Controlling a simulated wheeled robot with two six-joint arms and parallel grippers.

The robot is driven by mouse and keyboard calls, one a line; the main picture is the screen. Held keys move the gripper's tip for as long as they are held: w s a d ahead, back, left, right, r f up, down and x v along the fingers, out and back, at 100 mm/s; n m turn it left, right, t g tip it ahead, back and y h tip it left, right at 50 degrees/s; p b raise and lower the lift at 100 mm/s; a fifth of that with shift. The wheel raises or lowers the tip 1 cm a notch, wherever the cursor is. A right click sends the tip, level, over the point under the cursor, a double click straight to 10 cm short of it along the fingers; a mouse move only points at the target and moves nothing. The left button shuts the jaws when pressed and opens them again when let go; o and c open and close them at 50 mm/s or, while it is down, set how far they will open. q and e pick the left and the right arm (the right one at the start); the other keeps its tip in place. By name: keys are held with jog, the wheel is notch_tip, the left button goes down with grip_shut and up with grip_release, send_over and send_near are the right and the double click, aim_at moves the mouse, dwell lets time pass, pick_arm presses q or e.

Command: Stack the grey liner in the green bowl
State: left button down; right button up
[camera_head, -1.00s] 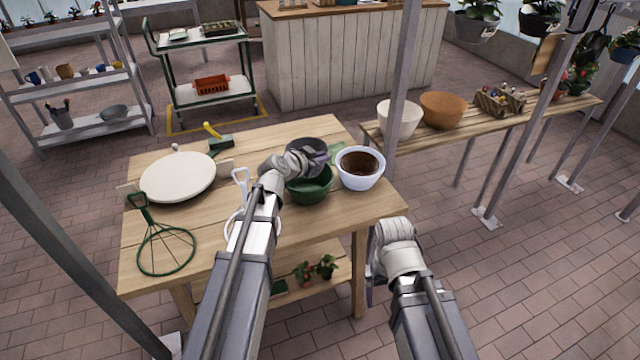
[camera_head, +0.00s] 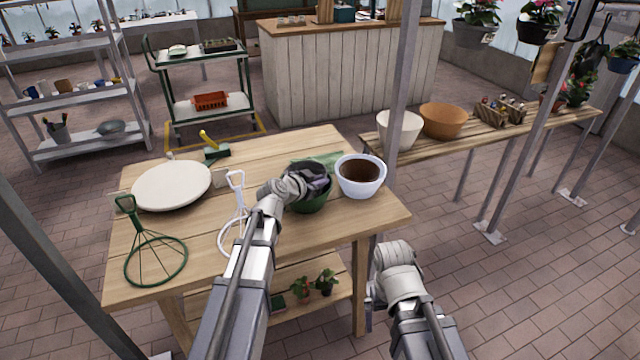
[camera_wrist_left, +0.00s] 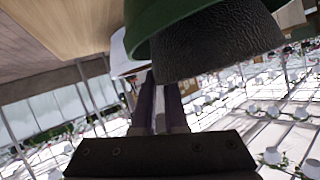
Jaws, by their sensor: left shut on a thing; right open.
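The grey liner (camera_head: 318,166) is a dark, rough-textured pot, and it sits at least partly inside the green bowl (camera_head: 312,203) on the wooden table. My left gripper (camera_head: 319,182) is shut on the liner's near side wall and hides part of both. In the left wrist view, the liner (camera_wrist_left: 222,45) stands out past the green bowl's rim (camera_wrist_left: 160,25), with the fingers against the liner's edge. Whether the liner touches the bowl's bottom is hidden. My right gripper (camera_head: 371,308) is open and empty, low beside the table's right leg, mostly hidden by its arm.
A white bowl of soil (camera_head: 361,178) stands close right of the green bowl. A white wire-framed tool (camera_head: 236,205), a green one (camera_head: 155,255) and a round cream board (camera_head: 172,185) lie left. Metal posts (camera_head: 402,90) stand nearby. The front right tabletop is clear.

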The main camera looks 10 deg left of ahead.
pick_arm(q)
jog(key=shift+f+b, duration=0.6)
jog(key=c, duration=0.9)
grip_release()
jog(key=shift+c, duration=0.2)
